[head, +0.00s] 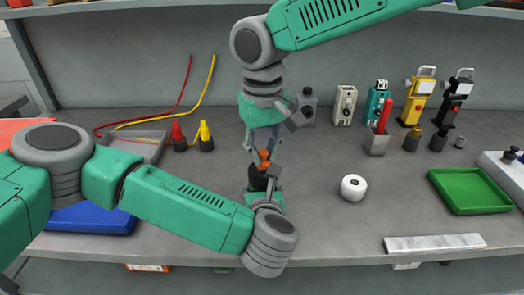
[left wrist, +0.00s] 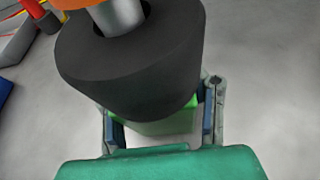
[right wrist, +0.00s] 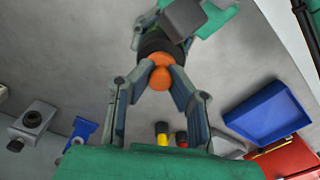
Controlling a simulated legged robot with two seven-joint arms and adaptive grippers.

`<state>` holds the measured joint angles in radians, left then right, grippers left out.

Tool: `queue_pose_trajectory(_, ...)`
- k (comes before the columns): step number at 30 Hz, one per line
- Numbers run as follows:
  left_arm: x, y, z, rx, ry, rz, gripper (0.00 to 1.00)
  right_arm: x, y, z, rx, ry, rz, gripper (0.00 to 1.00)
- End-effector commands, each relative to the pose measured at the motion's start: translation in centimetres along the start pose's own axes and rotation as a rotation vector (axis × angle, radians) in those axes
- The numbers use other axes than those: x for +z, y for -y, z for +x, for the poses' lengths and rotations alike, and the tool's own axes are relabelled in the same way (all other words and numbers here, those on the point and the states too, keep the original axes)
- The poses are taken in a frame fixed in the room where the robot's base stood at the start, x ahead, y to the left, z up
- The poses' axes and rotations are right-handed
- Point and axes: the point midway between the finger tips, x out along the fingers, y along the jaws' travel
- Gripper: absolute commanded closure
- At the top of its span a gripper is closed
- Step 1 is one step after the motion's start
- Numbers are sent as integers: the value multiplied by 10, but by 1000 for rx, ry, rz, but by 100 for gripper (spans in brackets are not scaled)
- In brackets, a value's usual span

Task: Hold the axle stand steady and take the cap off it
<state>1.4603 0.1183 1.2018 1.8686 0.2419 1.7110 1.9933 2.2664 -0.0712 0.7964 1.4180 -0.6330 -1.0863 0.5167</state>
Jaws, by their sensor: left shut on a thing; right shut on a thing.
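The axle stand (head: 257,181) has a black tapered base. The left wrist view shows its base (left wrist: 140,62) up close, with a grey metal rod (left wrist: 120,14) rising from it. The orange cap (head: 264,160) is above the base; it also shows in the right wrist view (right wrist: 160,77). My left gripper (left wrist: 160,112) is shut on the stand, with a finger on each side low down. My right gripper (right wrist: 163,85) comes from above and is shut on the orange cap. I cannot tell whether the cap still sits on the rod.
A white tape roll (head: 353,187) stands right of the stand. A green tray (head: 470,190) and a blue tray (head: 92,218) lie on either side. Red and yellow bottles (head: 204,132) stand at the back left. A grey cup with a red item (head: 377,144) stands behind the roll.

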Motion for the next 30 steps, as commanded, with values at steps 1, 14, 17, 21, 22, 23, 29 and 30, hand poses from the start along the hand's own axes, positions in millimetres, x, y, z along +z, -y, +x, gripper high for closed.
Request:
queue_pose_trajectory(1,0,0,0,0,1,0,100,0,0,-1,0,-1,0,100)
queue_pose_trajectory(14,1,0,0,0,1,0,100,0,1,-1,-1,-1,0,100)
queue_pose_trajectory(17,1,0,0,0,1,0,100,0,1,-3,-1,-2,0,100)
queue_pose_trajectory(21,1,0,0,0,1,0,100,0,1,-8,-1,-1,1,100)
queue_pose_trajectory(22,1,0,0,0,1,0,100,0,1,-9,-1,-1,1,100)
queue_pose_trajectory(23,1,0,0,0,1,0,100,0,1,-10,-1,0,1,100)
queue_pose_trajectory(29,1,0,0,0,1,0,100,0,0,-17,0,-2,-1,100)
queue_pose_trajectory(30,1,0,0,0,1,0,100,0,0,-19,0,-2,-1,100)
